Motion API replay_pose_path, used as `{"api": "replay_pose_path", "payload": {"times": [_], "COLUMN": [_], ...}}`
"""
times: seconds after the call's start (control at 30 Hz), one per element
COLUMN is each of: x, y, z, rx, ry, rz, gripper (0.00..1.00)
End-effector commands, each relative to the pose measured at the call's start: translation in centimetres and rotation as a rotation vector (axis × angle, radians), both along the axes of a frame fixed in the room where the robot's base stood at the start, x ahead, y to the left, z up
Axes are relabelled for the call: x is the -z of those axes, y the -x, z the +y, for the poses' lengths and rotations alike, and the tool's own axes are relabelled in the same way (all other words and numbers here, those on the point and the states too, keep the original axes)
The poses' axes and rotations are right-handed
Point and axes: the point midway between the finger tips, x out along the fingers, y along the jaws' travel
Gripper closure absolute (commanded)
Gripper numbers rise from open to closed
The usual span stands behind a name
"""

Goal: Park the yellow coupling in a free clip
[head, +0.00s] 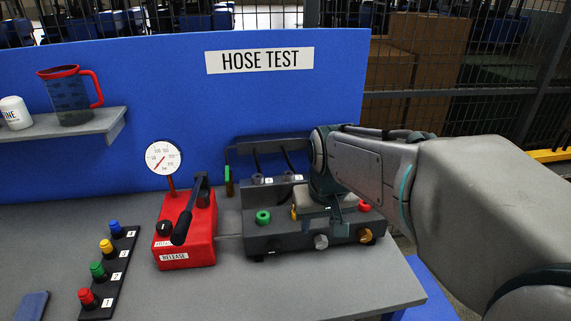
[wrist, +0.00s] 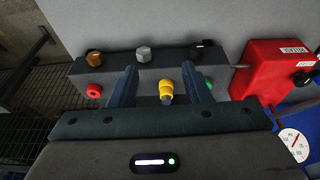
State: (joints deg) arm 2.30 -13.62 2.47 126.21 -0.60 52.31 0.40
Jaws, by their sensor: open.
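The yellow coupling (wrist: 166,88) stands on the grey test block, between my two fingers in the wrist view, with a visible gap on each side. In the head view only a sliver of the yellow coupling (head: 293,212) shows beside my gripper. My gripper (wrist: 159,68) is open and empty, low over the block; in the head view my gripper (head: 318,216) hides the block's middle. The grey test block (head: 285,239) also carries a green coupling (head: 263,217) and a red coupling (head: 365,206). Behind it, small numbered labels and dark hoses show on a rack (head: 271,147), partly hidden by my arm; I cannot tell which clips are free.
A red release box (head: 186,232) with a black lever and a gauge (head: 163,157) stands left of the block. Further left is a strip of coloured buttons (head: 109,272). The blue panel (head: 190,100) rises behind. The bench front (head: 290,290) is clear.

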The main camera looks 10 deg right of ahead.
Motion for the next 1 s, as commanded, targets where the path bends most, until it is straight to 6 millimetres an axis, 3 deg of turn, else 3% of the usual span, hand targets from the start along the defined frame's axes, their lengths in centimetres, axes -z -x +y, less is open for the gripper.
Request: {"api": "replay_pose_path", "payload": {"times": [0.03, 0.2, 0.4, 0.53, 0.77, 1.0], "x": [-0.1, 0.0, 0.9, 1.2, 2.2, 4.8], "y": [-2.4, -9.0, -14.1, -15.5, -15.9, -16.5], "z": [0.0, 0.1, 0.1, 0.1, 0.1, 0.1], "rx": [-0.001, -0.003, -0.002, -0.001, -0.001, -0.001], "ry": [0.000, -0.004, -0.014, -0.017, -0.018, -0.018], "rz": [0.007, 0.012, 0.015, 0.014, 0.014, 0.014], "gripper": [0.56, 0.56, 0.56, 0.56, 0.56, 0.56]}}
